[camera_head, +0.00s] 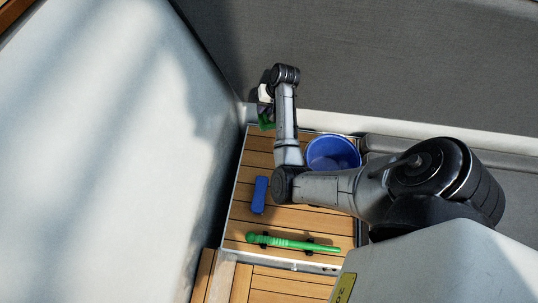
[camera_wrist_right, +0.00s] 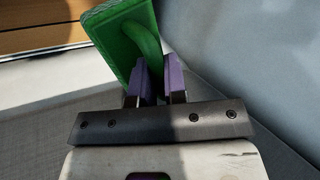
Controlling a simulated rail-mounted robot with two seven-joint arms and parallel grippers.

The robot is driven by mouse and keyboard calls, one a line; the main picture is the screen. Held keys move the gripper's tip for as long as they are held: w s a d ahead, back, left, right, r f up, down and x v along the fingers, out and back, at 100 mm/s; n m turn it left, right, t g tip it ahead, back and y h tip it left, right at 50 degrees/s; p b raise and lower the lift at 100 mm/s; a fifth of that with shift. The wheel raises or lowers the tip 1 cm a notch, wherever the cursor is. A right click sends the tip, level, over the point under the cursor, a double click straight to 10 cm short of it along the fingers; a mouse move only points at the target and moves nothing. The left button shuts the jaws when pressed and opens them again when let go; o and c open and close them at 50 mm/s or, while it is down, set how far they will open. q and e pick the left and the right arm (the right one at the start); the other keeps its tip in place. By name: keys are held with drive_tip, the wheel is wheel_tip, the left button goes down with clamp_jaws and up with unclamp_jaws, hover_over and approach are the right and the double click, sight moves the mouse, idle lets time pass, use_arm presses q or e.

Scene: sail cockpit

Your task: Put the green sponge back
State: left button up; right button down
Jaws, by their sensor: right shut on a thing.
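The green sponge (camera_wrist_right: 118,38) is held by my right gripper (camera_wrist_right: 158,72), whose two purple fingers are shut on it in the right wrist view. It looks like a flat green block with a raised green grip part between the fingers. In the head view only a bit of the green sponge (camera_head: 267,121) shows, at the far left corner of the wooden slatted surface (camera_head: 285,222), mostly behind my right gripper (camera_head: 265,108). I cannot tell whether it touches the surface. My left gripper is not in view.
A blue bucket (camera_head: 332,152) stands at the back right of the wooden surface. A blue block (camera_head: 260,194) lies at its left side. A green handle-like tool (camera_head: 293,242) lies across its front. A pale wall (camera_head: 130,150) rises on the left and a grey seat back (camera_head: 400,65) behind.

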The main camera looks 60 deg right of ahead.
drive_tip(key=shift+s+a+f+m+t+b, duration=0.45)
drive_tip(key=shift+s+a+f+m+b, duration=0.3)
drive_tip(key=shift+f, duration=2.55)
drive_tip(key=shift+s+a+f+m+t+b, duration=0.4)
drive_tip(key=shift+s+f+b, duration=0.4)
drive_tip(key=shift+f, duration=2.45)
drive_tip(key=shift+s+a+f+m+t+b, duration=0.55)
drive_tip(key=shift+f+b, duration=0.45)
drive_tip(key=shift+f, duration=2.3)
drive_tip(key=c, duration=1.2)
unclamp_jaws()
drive_tip(key=shift+o, duration=0.2)
drive_tip(key=shift+r, duration=0.1)
